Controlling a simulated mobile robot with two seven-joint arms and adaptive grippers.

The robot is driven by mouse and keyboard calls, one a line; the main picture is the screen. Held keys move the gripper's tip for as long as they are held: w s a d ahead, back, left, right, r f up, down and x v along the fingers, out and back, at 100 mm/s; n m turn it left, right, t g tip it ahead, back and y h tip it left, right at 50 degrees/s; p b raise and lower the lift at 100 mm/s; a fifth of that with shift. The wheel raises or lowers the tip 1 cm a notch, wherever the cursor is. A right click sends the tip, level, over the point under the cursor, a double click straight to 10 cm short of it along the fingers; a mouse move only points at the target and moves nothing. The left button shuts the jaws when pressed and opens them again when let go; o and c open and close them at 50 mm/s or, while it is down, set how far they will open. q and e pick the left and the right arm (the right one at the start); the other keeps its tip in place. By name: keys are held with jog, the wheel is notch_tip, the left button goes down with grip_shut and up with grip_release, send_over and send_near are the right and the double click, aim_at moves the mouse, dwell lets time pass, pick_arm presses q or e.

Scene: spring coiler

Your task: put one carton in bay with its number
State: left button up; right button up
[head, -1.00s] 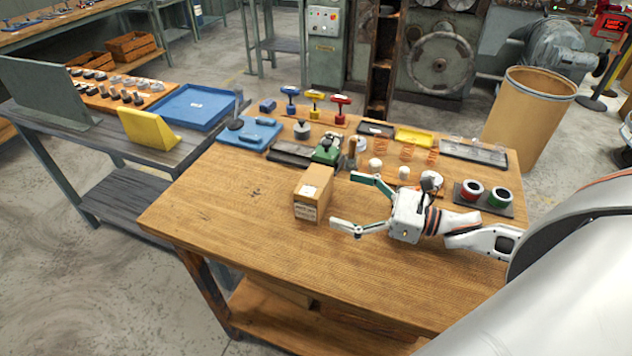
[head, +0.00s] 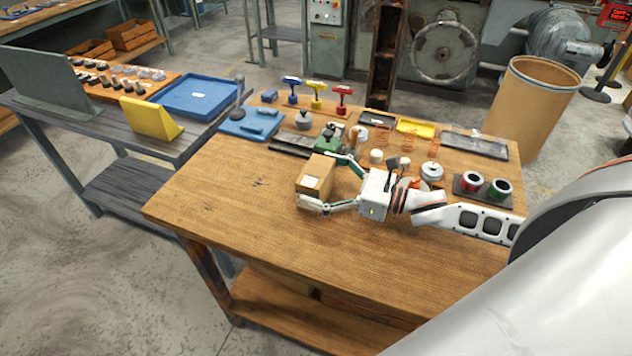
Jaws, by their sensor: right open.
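A small brown cardboard carton (head: 315,173) stands upright on the wooden workbench (head: 225,235), left of its middle. My right gripper (head: 318,180) reaches in from the right with its fingers spread around the carton, one on the far side and one on the near side. It is open; whether a finger touches the carton I cannot tell. The near finger covers the lower front of the carton, and no number can be read on it. No numbered bay can be made out. My left gripper is not in view.
Behind the carton are a green device (head: 328,138), red, yellow and blue T-handled tools (head: 316,92), springs and trays. A side table (head: 195,148) holds a blue tray (head: 201,95) and yellow block (head: 150,118). The bench's front left is clear.

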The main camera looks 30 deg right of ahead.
jog(key=shift+w+a, duration=0.2)
jog(key=shift+w, duration=0.1)
jog(key=c, duration=1.8)
jog(key=shift+c, duration=0.2)
jog(key=shift+r, duration=0.15)
notch_tip(320, 180, up, 20)
jog(key=shift+p, duration=0.45)
